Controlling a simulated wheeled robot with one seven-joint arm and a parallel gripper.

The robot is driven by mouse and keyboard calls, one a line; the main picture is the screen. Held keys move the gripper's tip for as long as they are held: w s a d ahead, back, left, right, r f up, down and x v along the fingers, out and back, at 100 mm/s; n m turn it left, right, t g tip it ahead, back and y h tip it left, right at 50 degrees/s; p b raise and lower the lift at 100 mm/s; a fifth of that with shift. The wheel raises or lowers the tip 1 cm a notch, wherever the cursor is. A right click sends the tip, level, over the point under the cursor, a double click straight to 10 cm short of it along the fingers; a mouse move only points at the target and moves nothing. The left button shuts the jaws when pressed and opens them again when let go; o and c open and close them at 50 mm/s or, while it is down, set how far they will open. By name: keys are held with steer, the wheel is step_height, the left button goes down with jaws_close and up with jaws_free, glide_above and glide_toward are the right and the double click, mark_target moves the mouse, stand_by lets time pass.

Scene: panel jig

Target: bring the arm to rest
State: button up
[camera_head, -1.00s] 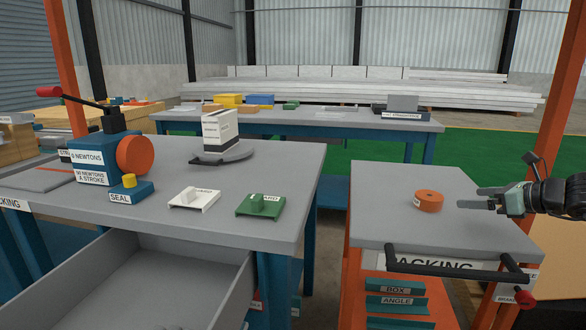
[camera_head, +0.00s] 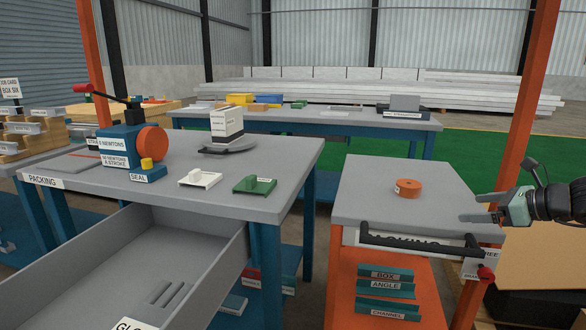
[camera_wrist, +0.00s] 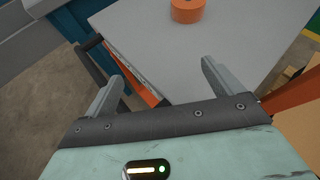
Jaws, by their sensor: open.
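My gripper (camera_head: 476,207) is at the right of the head view, beside the right edge of the orange cart (camera_head: 395,200) with a grey top. Its two fingers are apart with nothing between them. In the wrist view the open fingers (camera_wrist: 160,85) point towards the cart's top and its black handle. An orange roll (camera_head: 408,188) lies on the cart top, apart from my gripper; it also shows in the wrist view (camera_wrist: 187,10).
An orange post (camera_head: 535,80) stands close behind my gripper. The cart's black handle (camera_head: 415,242) juts from its front. The packing table (camera_head: 100,185) at left has an open drawer (camera_head: 195,265), a blue sealing device (camera_head: 125,150), a white tray (camera_head: 200,178) and a green tray (camera_head: 254,184).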

steer(key=s+a+f+n+g, duration=0.2)
steer(key=s+a+n+g, duration=0.35)
steer(key=a, duration=0.75)
steer(key=s+a+f+n+g, duration=0.25)
steer(key=s+a+n, duration=0.35)
steer(key=a+n, duration=0.5)
steer(key=s+a+r+n+g+h, duration=0.1)
steer(key=s+a+n+h, duration=0.25)
steer(key=s+n, duration=0.7)
steer(key=s+a+r+n+g+h, duration=0.1)
steer(key=s+a+n+h, duration=0.25)
steer(key=s+n, duration=0.75)
steer(key=s+r+m+p, duration=0.2)
steer(key=s+r+p, duration=0.1)
steer(key=r+p, duration=2)
steer(key=shift+s+r+m, duration=0.15)
steer(key=shift+m, duration=0.15)
